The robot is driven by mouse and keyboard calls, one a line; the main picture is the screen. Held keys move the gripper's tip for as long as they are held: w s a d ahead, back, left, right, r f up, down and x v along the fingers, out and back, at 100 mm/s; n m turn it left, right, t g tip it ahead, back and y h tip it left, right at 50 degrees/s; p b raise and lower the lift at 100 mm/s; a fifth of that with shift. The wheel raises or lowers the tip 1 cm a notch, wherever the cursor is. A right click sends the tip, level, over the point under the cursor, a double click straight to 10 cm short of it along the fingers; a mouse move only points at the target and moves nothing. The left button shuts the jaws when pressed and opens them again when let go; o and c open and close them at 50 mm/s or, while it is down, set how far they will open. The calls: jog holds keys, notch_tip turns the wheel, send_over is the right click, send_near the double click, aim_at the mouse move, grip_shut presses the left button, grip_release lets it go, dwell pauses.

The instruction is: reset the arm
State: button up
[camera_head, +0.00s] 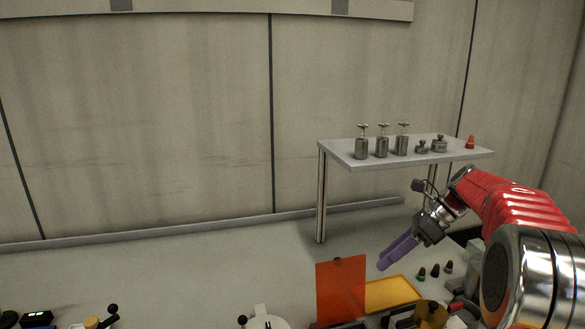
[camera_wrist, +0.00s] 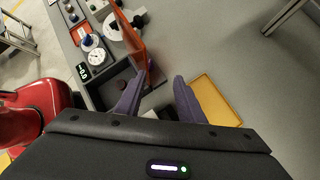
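My red arm reaches in from the right in the head view. My gripper (camera_head: 392,258) points down and to the left above the bench, with its purple fingers in the air. In the wrist view the two fingers of my gripper (camera_wrist: 160,80) stand apart with nothing between them, so it is open and empty. The orange panel (camera_head: 341,290) stands just left of and below the fingers in the head view. It also shows in the wrist view (camera_wrist: 132,38), beyond the left finger.
A raised shelf (camera_head: 400,160) holds several metal weights and a red-orange cone. A yellow tray (camera_head: 392,292) lies below my gripper. Small coloured pegs (camera_head: 434,271) stand right of it. A dial gauge (camera_wrist: 97,57) sits among the fittings. The bench's left middle is clear.

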jog(key=s+a+n+t+h, duration=0.2)
jog(key=s+a+n+h, duration=0.1)
jog(key=s+n, duration=0.8)
jog(key=s+a+f+n+t+h, duration=0.1)
jog(key=s+a+n+h, duration=0.3)
jog(key=s+n, duration=0.8)
jog(key=shift+s+a+n+t+h, duration=0.3)
jog(key=shift+s+a+t, duration=0.4)
jog(key=shift+s, duration=3.35)
